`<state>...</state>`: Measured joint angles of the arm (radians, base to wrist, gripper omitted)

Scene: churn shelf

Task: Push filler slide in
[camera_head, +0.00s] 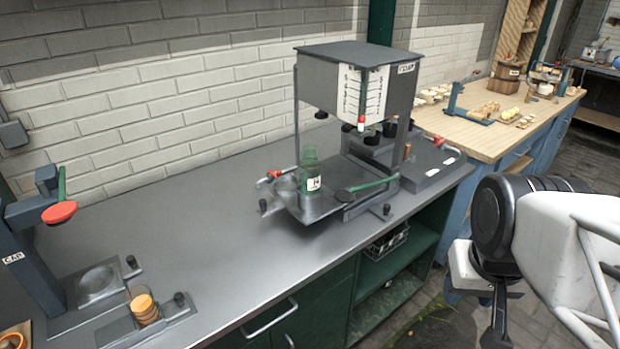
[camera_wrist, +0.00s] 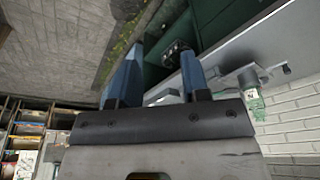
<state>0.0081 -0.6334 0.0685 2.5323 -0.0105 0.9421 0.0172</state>
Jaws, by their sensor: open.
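The filler (camera_head: 360,80) is a grey box on posts on the metal bench, with a white scale panel on its front. Its slide appears to be the low metal plate (camera_head: 323,212) that sticks out at the front left under the box. A green glass bottle (camera_head: 309,172) with a label stands upright on the plate, in front of the box rather than beneath it. The bottle also shows in the wrist view (camera_wrist: 254,101). My gripper (camera_head: 498,310) is off to the right, beyond the bench front, apart from the filler. Its two blue fingers (camera_wrist: 161,56) are spread and empty.
A green-handled lever (camera_head: 370,186) lies across the filler's front right. Red-tipped fittings (camera_head: 275,174) sit at the plate's left. A capping stand (camera_head: 35,250) is at the bench's left end. A wooden table (camera_head: 485,125) with goods stands behind right. The bench middle is clear.

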